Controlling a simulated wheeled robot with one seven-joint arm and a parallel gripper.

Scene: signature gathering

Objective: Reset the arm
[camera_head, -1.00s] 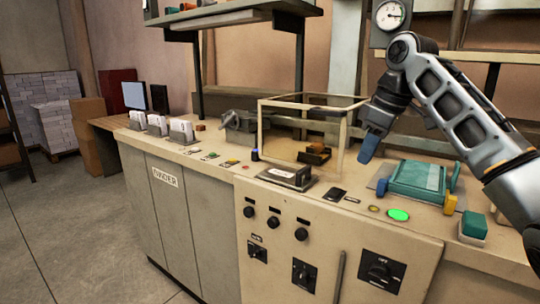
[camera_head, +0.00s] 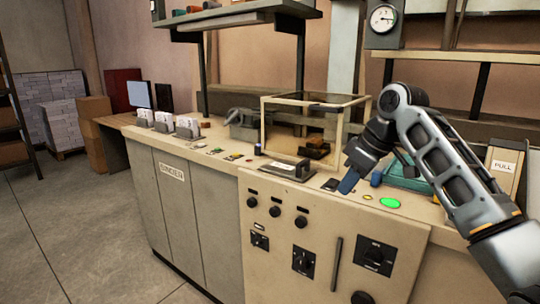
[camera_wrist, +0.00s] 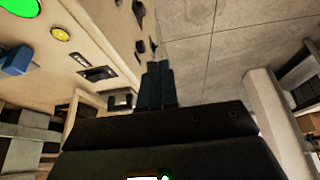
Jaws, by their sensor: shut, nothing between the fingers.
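My arm comes in from the right in the head view. My gripper (camera_head: 348,184) has blue fingertips pointing down and to the left, in front of the teal device and near the front edge of the counter (camera_head: 222,149). In the wrist view my gripper (camera_wrist: 156,72) shows its two dark blue fingers pressed side by side. They are shut with nothing between them, and the counter front and floor lie beyond them.
A glass-sided box (camera_head: 292,135) stands on the counter left of my gripper. A lit green button (camera_head: 390,203) is just right of the fingertips. A wall gauge (camera_head: 383,18) hangs behind. A panel with knobs (camera_head: 330,240) faces front. The floor (camera_head: 75,225) at left is clear.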

